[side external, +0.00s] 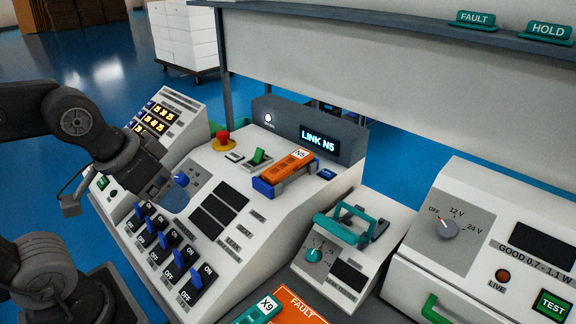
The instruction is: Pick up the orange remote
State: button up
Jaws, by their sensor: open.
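The orange remote (284,168) lies tilted in a blue cradle (264,188) on the sloped white console. A white label reading N5 is at its upper end. My gripper (172,192) is at the left, over the console's left part, near a blue knob and well apart from the remote. The fingers are small and dark here and hard to make out; nothing shows held between them. The remote's underside is hidden by the cradle.
A lit display (320,140) reads LINK N5. A teal-handled device (345,225) stands right of the console. A teal X9 remote (258,311) lies beside an orange FAULT tray (305,308).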

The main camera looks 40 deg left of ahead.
jog(key=w+r+g, duration=0.1)
jog(key=w+r, duration=0.4)
jog(key=w, duration=0.2)
jog(key=g, duration=0.5)
send_over(293, 159)
notch_tip(293, 159, down, 2)
notch_tip(293, 159, down, 13)
jog(key=shift+s+f, duration=0.1)
jog(key=c, duration=1.1)
jog(key=shift+r, duration=0.2)
